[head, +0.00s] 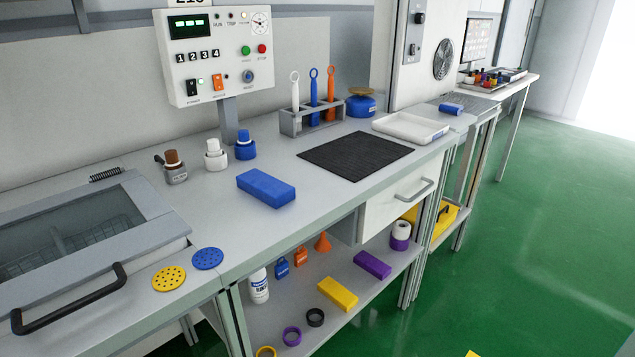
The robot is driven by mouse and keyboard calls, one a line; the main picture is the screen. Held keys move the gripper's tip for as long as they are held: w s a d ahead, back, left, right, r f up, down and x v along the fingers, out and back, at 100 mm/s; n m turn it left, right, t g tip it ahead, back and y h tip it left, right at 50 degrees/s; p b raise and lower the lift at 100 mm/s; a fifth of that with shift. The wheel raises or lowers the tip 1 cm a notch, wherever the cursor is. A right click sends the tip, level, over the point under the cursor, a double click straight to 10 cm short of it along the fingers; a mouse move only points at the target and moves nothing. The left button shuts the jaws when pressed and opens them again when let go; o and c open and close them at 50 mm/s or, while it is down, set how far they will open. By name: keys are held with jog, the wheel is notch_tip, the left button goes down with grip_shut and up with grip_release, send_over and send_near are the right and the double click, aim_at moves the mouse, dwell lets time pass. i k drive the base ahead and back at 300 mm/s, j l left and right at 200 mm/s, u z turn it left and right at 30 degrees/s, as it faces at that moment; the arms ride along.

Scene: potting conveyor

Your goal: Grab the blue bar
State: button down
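The blue bar (266,187) is a plain rectangular block. It lies flat on the grey workbench top (315,208), left of the black mat and in front of the small bottles. Nothing covers it or touches it. My gripper does not show in the head view.
Bottles with brown, white and blue caps (245,145) stand behind the bar. A control box (215,58) on a post rises behind them. A black mat (355,156), tool rack (313,121) and white tray (410,128) lie to the right. A handled lid (70,298) is at left.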

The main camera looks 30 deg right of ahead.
aim_at(275, 193)
jog(key=z, duration=0.65)
jog(key=l+u, duration=0.2)
jog(key=u, duration=0.15)
jog(key=l+u, duration=0.5)
jog(key=u, duration=0.2)
jog(key=l+u, duration=0.2)
jog(key=l, duration=0.4)
jog(key=k+l+u, duration=0.25)
jog(key=l, duration=0.35)
jog(key=k+l, duration=0.1)
jog(key=l, duration=0.35)
jog(key=k+l, duration=0.1)
jog(key=l, duration=0.35)
jog(key=k+l, duration=0.1)
jog(key=l, duration=0.35)
jog(key=k+l+u, duration=0.1)
jog(key=l, duration=0.35)
jog(key=k+l, duration=0.15)
jog(key=l, duration=0.25)
jog(key=k+l, duration=0.1)
jog(key=l, duration=0.35)
